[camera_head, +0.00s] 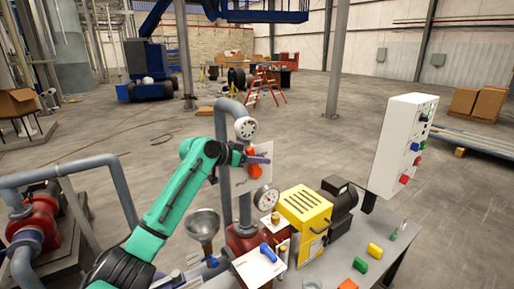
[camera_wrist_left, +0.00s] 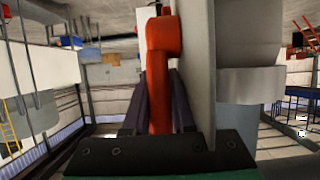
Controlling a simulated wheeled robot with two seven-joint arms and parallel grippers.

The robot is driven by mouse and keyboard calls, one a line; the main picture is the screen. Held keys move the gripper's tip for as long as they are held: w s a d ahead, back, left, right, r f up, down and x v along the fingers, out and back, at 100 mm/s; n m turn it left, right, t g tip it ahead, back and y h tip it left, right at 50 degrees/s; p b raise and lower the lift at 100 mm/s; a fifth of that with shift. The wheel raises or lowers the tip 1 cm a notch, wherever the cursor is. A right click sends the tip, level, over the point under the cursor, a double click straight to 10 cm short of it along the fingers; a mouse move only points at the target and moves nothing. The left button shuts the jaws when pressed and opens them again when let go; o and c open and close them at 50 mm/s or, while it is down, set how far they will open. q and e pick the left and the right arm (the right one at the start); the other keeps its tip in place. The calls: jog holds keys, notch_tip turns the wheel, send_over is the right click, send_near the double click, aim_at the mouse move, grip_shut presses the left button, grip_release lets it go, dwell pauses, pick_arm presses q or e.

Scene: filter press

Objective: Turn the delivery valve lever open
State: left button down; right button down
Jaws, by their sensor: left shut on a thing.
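The delivery valve lever (camera_head: 254,168) is red-orange and sits on the upright grey pipe (camera_head: 224,150), in front of a pale plate (camera_head: 240,180). My left gripper (camera_head: 258,158) reaches it from the left and is shut on it. In the left wrist view the red lever (camera_wrist_left: 160,40) runs down between the two dark fingers of my left gripper (camera_wrist_left: 159,105), with its rounded hub at the top. A pale plate edge stands just right of the lever there. My right gripper is not in view.
A round gauge (camera_head: 266,198) sits just below the lever, and a white-faced round fitting (camera_head: 245,128) above it. A yellow motor housing (camera_head: 305,211), a metal funnel (camera_head: 203,224) and a white control panel (camera_head: 401,145) stand nearby. Small coloured items lie on the grey bench (camera_head: 395,262).

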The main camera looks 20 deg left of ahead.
pick_arm(q)
jog(key=shift+w+d+r+g+y+p, duration=0.2)
jog(key=shift+w+r+g+y+p, duration=0.1)
jog(key=shift+g+y+p, duration=0.15)
jog(key=shift+w+d+f+g+y, duration=0.15)
jog(key=shift+f+g+y, duration=0.15)
jog(key=shift+g+y, duration=0.2)
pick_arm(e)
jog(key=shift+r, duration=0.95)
pick_arm(q)
jog(key=c, duration=0.7)
grip_release()
jog(key=shift+f, duration=0.1)
